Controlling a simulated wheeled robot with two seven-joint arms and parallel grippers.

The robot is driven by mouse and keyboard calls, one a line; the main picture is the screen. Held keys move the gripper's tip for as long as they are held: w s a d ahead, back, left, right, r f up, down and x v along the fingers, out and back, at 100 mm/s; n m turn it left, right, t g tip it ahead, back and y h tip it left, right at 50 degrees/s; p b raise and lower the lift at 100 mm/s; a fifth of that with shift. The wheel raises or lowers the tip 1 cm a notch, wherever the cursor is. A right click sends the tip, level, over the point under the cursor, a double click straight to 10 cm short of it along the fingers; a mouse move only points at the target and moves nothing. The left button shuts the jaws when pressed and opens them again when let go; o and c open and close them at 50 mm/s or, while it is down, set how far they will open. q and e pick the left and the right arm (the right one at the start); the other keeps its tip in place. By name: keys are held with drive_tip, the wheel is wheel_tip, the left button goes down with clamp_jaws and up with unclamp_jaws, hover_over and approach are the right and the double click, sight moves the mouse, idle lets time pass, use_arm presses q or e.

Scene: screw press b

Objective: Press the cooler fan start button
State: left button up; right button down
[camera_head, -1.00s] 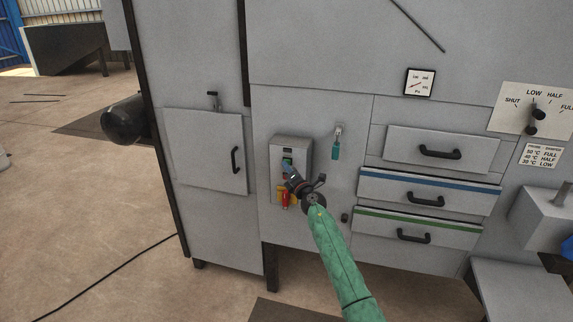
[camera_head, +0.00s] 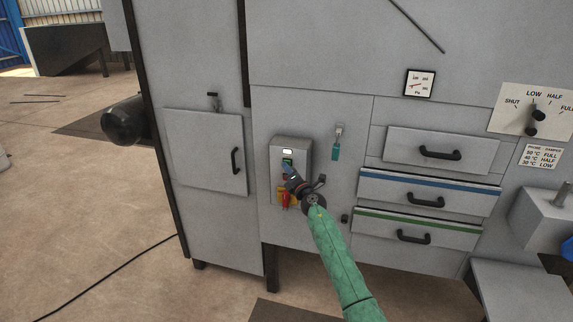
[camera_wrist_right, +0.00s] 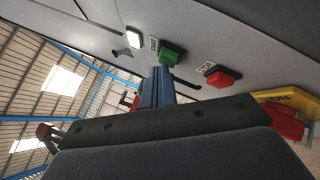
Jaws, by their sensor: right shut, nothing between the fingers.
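The grey control box (camera_head: 302,148) is on the machine's front panel. Its green start button (camera_head: 287,161) shows just above my right fingertips, and in the right wrist view the green button (camera_wrist_right: 172,54) sits beside a START label. My right gripper (camera_head: 286,168) is shut and empty. Its blue fingertips (camera_wrist_right: 158,78) are close to the green button; I cannot tell whether they touch. Above the button, a small lamp (camera_head: 287,151) is lit white, also in the right wrist view (camera_wrist_right: 133,37). My left gripper is not in view.
A red button (camera_wrist_right: 222,78) and a red switch on a yellow plate (camera_wrist_right: 262,95) are beside the green one. A teal-tagged key (camera_head: 335,150) hangs to the right of the box, near drawers with black handles (camera_head: 426,201). A cabinet door (camera_head: 205,150) is to the left.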

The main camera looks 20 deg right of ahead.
drive_tip(key=shift+s+a+p, duration=0.35)
drive_tip(key=shift+s, duration=0.2)
drive_tip(key=s+a+p, duration=0.1)
drive_tip(key=s, duration=0.1)
drive_tip(key=s+a+p, duration=0.1)
drive_tip(key=s+p, duration=0.1)
drive_tip(key=shift+a, duration=0.4)
idle(0.6)
